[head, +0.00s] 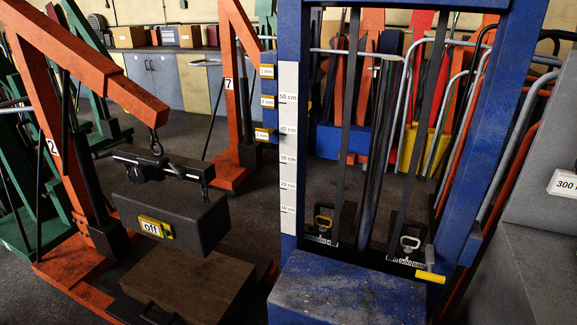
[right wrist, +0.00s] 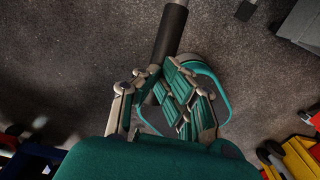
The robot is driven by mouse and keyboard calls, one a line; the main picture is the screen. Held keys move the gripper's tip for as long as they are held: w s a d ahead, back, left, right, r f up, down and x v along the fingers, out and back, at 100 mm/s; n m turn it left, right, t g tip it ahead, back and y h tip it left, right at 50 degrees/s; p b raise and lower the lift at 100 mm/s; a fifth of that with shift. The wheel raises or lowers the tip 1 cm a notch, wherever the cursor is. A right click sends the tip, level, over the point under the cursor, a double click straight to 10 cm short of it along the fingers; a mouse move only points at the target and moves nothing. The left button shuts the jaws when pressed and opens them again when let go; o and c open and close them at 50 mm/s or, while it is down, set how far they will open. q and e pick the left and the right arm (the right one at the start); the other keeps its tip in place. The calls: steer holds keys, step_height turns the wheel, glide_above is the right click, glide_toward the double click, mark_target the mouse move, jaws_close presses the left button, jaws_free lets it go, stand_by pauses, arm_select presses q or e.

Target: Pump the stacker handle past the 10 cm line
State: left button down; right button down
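The blue stacker (head: 292,60) stands upright in the middle of the head view. A white scale (head: 288,150) on its left post is marked in cm, from 10 at the bottom to 50 near the top. A blue block-like part (head: 345,290) sits low at its front. A short yellow lever (head: 430,277) shows low at right. In the right wrist view, my right gripper (right wrist: 160,70) has its fingertips closed on both sides of a dark grip on a grey bar (right wrist: 172,35). Where this bar joins the stacker is hidden. My left gripper is in neither view.
At left stands an orange crane (head: 110,80) with a dark block (head: 175,215) marked "off", above a brown box (head: 190,285). A grey unit (head: 540,220) with a "300" label stands at right. Dark floor (right wrist: 60,60) is clear around the gripper's left side.

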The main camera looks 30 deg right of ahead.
steer(key=shift+d+f+b, duration=0.15)
steer(key=shift+f+b, duration=2.1)
steer(key=shift+f, duration=1.1)
step_height(320, 180, down, 4)
steer(key=b, duration=0.3)
step_height(320, 180, up, 13)
steer(key=p, duration=1.2)
steer(key=shift+r+p, duration=0.2)
steer(key=shift+p, duration=0.1)
